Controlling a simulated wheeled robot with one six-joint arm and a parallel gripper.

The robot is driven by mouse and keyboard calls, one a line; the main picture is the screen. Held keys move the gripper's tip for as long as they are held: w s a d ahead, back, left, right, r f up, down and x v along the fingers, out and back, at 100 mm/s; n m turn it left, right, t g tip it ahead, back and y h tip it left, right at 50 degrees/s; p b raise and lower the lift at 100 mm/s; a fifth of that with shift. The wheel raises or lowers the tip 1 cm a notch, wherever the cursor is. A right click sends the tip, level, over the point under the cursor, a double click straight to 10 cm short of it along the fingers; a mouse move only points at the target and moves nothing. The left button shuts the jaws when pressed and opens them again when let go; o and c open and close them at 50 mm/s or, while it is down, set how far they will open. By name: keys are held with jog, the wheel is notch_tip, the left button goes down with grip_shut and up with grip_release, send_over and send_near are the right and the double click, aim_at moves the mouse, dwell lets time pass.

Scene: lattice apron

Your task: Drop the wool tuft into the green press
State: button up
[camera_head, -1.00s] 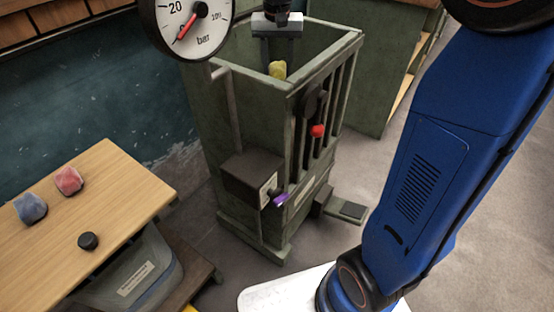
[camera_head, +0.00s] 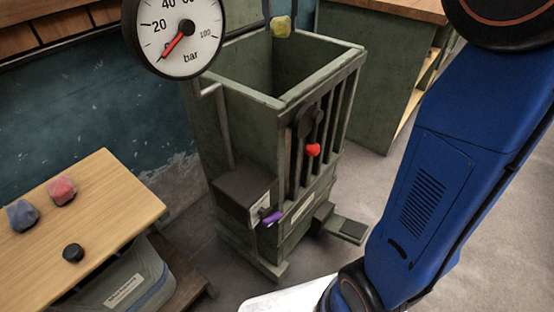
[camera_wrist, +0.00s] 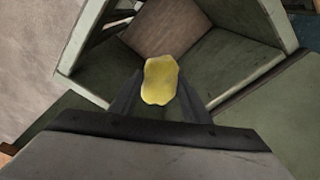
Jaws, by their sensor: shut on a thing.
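The yellow wool tuft (camera_head: 281,27) is held between the fingers of my gripper (camera_head: 281,19) at the top of the head view. In the wrist view, the tuft (camera_wrist: 160,80) sits between the two dark fingertips of my gripper (camera_wrist: 160,92). The green press (camera_head: 238,85) is a tall, open-topped box with a slotted side. The tuft appears above its far rim in the head view, and the press interior (camera_wrist: 215,75) shows beyond the tuft in the wrist view. The lower inside of the press is partly hidden.
A pressure gauge (camera_head: 178,34) stands at the press's left. A red knob (camera_head: 313,150) and purple handle (camera_head: 272,218) stick out in front. A wooden table (camera_head: 105,195) at left carries a red tuft (camera_head: 62,190), a blue tuft (camera_head: 22,215) and a black knob (camera_head: 73,253).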

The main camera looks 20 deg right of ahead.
jog(key=shift+f, duration=2.8)
jog(key=o, duration=1.1)
jog(key=r, duration=0.5)
jog(key=s+r, duration=0.1)
jog(key=r, duration=0.5)
jog(key=s+r, duration=0.1)
jog(key=r, duration=0.5)
jog(key=shift+a+r, duration=0.15)
jog(key=shift+a, duration=0.25)
